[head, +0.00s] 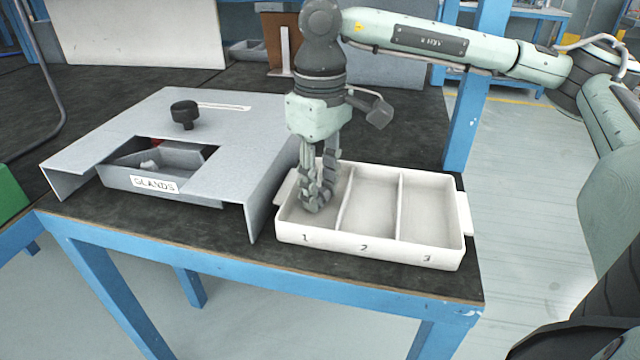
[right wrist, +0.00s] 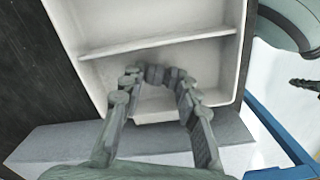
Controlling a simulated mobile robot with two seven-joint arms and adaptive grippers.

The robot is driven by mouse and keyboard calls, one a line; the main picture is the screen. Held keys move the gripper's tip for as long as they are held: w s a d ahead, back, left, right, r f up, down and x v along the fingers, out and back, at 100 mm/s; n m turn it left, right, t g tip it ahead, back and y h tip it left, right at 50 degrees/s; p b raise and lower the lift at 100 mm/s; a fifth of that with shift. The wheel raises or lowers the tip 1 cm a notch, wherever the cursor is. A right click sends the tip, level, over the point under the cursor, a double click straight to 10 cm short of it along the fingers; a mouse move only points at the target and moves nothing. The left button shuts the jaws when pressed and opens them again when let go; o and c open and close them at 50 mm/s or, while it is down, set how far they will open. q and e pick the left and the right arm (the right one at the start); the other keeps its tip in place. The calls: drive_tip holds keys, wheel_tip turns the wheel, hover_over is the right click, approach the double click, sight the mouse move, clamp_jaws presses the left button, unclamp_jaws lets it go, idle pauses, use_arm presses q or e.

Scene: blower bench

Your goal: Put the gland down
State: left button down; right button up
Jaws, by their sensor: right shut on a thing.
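The white tray (head: 372,254) has three compartments marked 1, 2 and 3. My right gripper (head: 318,200) points down into compartment 1, its fingertips low inside the walls. In the right wrist view, its fingers (right wrist: 155,84) are closed around a small grey piece, the gland (right wrist: 155,74). The gland is mostly hidden by the fingers, and I cannot tell whether it touches the tray floor. Compartments 2 and 3 look empty. A grey bin labelled GLANDS (head: 155,184) sits under the sheet-metal cover's opening. My left gripper is not in view.
The grey sheet-metal cover (head: 230,130) with a black knob (head: 184,112) stands close left of the tray. The tray is near the front right corner of the dark bench top (head: 425,130). A blue post (head: 470,110) rises behind the tray. A green box (head: 12,205) is at far left.

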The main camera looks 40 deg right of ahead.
sight(320, 190)
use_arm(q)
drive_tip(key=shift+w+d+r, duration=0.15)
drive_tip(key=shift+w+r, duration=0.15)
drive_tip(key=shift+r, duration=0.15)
use_arm(e)
drive_tip(key=shift+f, duration=0.2)
drive_tip(key=o, duration=0.8)
drive_tip(key=shift+r, duration=0.1)
drive_tip(key=shift+r, duration=0.2)
use_arm(q)
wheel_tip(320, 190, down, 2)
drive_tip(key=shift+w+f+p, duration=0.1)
drive_tip(key=shift+p, duration=0.2)
use_arm(e)
wheel_tip(320, 190, up, 12)
drive_tip(key=shift+f, duration=0.1)
